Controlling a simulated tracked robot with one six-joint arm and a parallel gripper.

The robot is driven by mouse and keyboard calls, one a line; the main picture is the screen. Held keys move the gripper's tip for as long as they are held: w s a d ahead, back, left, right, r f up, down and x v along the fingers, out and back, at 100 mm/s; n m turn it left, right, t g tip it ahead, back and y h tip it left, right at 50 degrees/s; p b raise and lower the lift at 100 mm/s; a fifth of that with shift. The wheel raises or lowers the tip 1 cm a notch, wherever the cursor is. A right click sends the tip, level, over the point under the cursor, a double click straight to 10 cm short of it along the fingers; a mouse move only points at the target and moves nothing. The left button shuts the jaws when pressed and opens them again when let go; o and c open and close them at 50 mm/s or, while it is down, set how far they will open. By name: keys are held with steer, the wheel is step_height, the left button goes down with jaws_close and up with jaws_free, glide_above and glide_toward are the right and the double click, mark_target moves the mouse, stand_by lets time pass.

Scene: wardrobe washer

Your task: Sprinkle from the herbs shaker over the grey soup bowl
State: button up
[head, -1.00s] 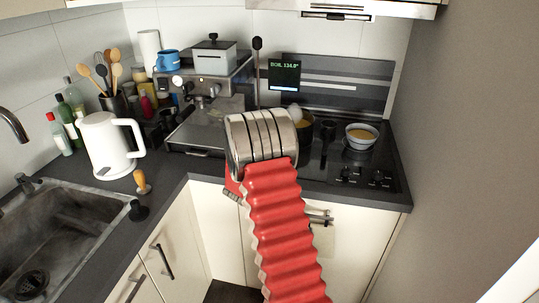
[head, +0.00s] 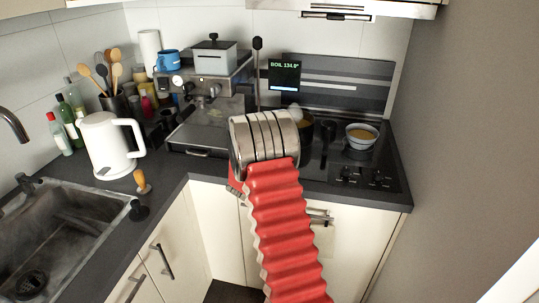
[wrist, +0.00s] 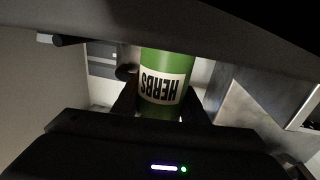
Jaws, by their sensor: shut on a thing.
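The herbs shaker (wrist: 165,65) is green with a pale label reading HERBS, which appears upside down in the wrist view. My gripper (wrist: 160,104) is shut on it, with a dark finger on each side. The shaker's ends are cut off or hidden. The grey soup bowl (head: 362,147) holds yellowish soup and stands upright at the right of the hob in the head view. My arm is to the left of the bowl, in front of the hob's left side. In the head view, my arm hides my gripper and the shaker.
A pot (head: 305,127) stands left of the bowl on the hob (head: 345,165), partly behind my arm. A coffee machine (head: 210,115) and white kettle (head: 105,145) stand further left. The sink (head: 60,235) is at front left. A grey wall (head: 460,130) rises on the right.

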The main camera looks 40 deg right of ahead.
steer(key=c, duration=0.4)
step_height(320, 180, up, 4)
steer(key=shift+r, duration=0.1)
stand_by(0.5)
